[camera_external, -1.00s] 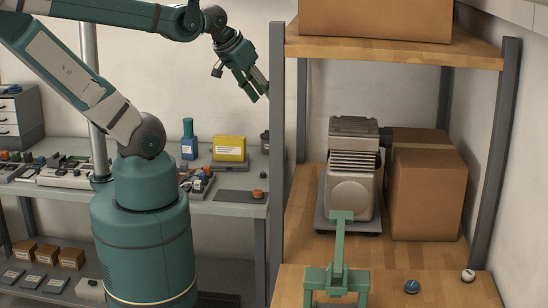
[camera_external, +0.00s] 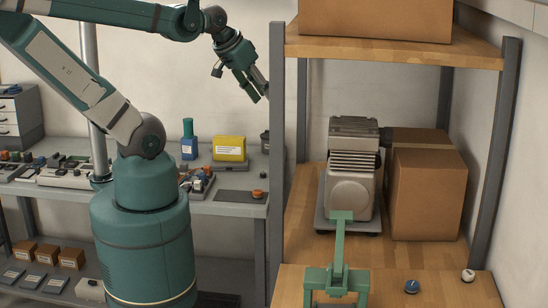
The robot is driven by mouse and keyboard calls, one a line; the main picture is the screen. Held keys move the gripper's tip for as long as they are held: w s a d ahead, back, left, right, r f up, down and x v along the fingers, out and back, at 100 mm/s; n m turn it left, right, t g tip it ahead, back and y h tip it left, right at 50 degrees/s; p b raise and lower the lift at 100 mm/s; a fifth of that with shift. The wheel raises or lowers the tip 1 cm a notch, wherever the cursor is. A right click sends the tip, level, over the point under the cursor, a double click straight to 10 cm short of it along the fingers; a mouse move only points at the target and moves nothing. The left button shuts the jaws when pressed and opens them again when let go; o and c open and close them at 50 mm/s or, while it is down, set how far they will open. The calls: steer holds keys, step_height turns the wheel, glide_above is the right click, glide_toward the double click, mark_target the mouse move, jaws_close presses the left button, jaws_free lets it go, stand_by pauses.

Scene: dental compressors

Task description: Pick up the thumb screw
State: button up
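My gripper (camera_external: 260,95) is up in the air at the left of the shelf post. Its fingers look apart, with nothing seen between them. I cannot tell for sure which thing is the thumb screw. A small round blue-topped piece (camera_external: 412,287) and a small white-topped piece (camera_external: 468,275) sit apart on the front wooden board (camera_external: 440,292), far below and right of my gripper. A small orange round piece (camera_external: 258,194) lies on the grey bench (camera_external: 225,209), below my gripper.
A grey shelf post (camera_external: 277,160) is close right of my gripper. A blue bottle (camera_external: 189,147) and yellow box (camera_external: 229,148) stand on the bench.

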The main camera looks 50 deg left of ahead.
steer(key=n+g+b, duration=0.7)
steer(key=n+b, duration=0.6)
steer(key=n, duration=0.5)
glide_above(263, 174)
steer(key=f, duration=3.5)
steer(key=shift+w+f, duration=0.2)
steer(key=shift+f, duration=0.05)
steer(key=shift+a+f, duration=0.25)
steer(key=shift+f, duration=0.1)
steer(key=shift+f, duration=0.1)
steer(key=shift+f+b, duration=0.3)
steer(key=shift+f, duration=0.9)
